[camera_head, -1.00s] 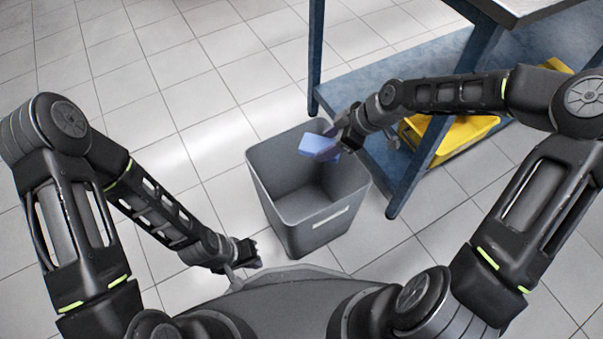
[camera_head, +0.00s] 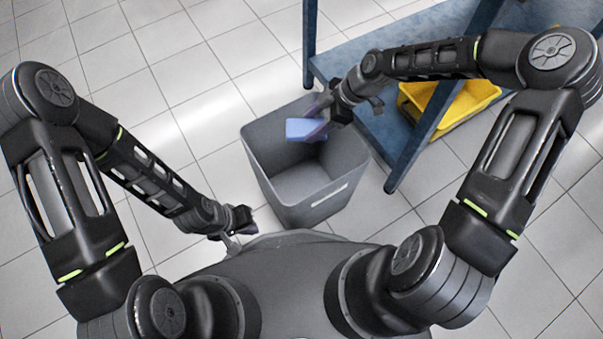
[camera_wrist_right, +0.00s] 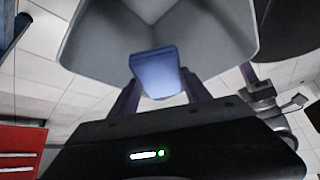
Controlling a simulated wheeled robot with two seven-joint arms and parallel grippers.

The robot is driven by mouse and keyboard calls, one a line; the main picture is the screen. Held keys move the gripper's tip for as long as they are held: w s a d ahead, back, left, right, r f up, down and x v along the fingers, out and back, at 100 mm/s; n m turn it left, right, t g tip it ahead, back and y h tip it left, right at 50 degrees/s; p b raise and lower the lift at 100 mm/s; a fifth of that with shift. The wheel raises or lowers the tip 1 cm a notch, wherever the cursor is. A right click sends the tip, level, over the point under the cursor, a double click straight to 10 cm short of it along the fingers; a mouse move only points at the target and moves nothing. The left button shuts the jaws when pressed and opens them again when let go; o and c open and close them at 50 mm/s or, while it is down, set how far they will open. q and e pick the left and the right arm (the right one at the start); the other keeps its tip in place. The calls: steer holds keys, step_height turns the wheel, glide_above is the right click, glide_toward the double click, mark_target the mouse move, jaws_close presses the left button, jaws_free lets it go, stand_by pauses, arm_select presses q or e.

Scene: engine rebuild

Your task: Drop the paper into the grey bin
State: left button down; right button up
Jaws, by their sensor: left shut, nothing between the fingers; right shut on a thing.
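The blue paper (camera_head: 304,129) looks like a small folded block. My right gripper (camera_head: 322,122) is shut on it and holds it over the open top of the grey bin (camera_head: 318,205), towards its back side. In the right wrist view, the paper (camera_wrist_right: 156,72) sits between the two fingers of my right gripper (camera_wrist_right: 160,88), with the inside of the grey bin (camera_wrist_right: 105,35) beyond it. My left gripper (camera_head: 243,221) is shut and empty, left of the bin and low in front of my body.
A blue workbench (camera_head: 403,140) with a lower shelf stands right of the bin, close to my right arm. A yellow tray (camera_head: 465,105) sits on that shelf. A red cabinet (camera_wrist_right: 20,148) shows in the right wrist view. The tiled floor left of the bin is clear.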

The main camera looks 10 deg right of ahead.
steer(key=shift+f+b, duration=0.9)
steer(key=shift+f, duration=0.75)
steer(key=o, duration=1.4)
steer(key=shift+r, duration=0.15)
steer(key=p+v, duration=0.2)
steer(key=v, duration=0.5)
steer(key=shift+d+r+p, duration=0.2)
steer(key=shift+r+p, duration=0.05)
steer(key=shift+p, duration=0.15)
